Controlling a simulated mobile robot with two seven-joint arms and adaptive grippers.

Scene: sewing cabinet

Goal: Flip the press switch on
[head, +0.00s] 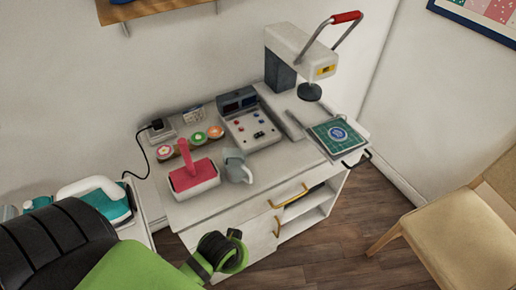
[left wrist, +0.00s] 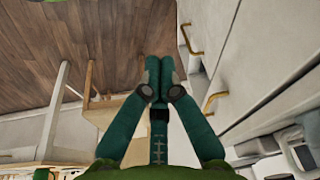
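The white press (head: 285,48) stands at the back right of the sewing cabinet, with a red-gripped lever (head: 346,17) raised and a round dark pad (head: 310,92) below its head. A small yellow panel (head: 326,70) on the head's front may be its switch; its position is too small to tell. My left arm comes in at the lower left of the head view, its fingers not visible there. In the left wrist view my left gripper (left wrist: 158,68) is shut and empty, beside the cabinet's brass handles and apart from the press. My right gripper is not in view.
The cabinet top (head: 190,210) holds a control box (head: 248,121), a red-topped tray (head: 194,178), a grey cup (head: 236,165), several round pieces and a green mat (head: 322,127). Brass handles (head: 290,196) jut from its front. A wooden chair (head: 455,225) stands right, with clear floor between.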

